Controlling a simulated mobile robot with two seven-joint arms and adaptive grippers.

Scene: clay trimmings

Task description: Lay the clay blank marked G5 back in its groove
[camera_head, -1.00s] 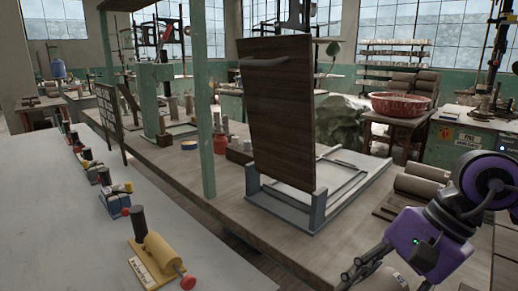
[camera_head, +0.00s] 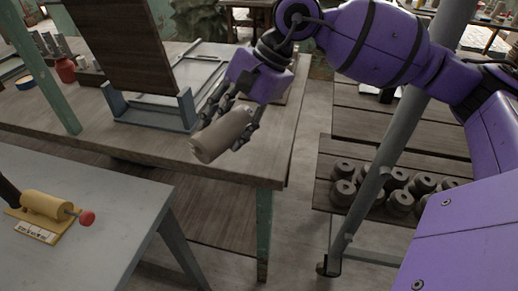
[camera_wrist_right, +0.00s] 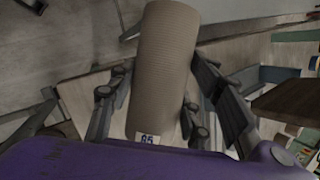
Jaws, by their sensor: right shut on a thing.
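My right gripper (camera_head: 228,120) is shut around a grey-brown ridged clay cylinder (camera_head: 220,137). In the head view the cylinder is tilted, held in front of and over the front edge of the wooden table. In the right wrist view the cylinder (camera_wrist_right: 163,70) runs lengthwise between the fingers of the right gripper (camera_wrist_right: 155,100). A small white label near its end there appears to read G5. I cannot make out the groove; my right arm and hand cover part of the table's right end. My left gripper is not in view.
A dark upright board (camera_head: 125,45) stands in a grey-blue frame (camera_head: 155,112) on the wooden table (camera_head: 75,112). A grey table (camera_head: 110,215) with a yellow roller device (camera_head: 46,206) is at lower left. Several short clay pieces (camera_head: 400,200) sit on a low shelf at right.

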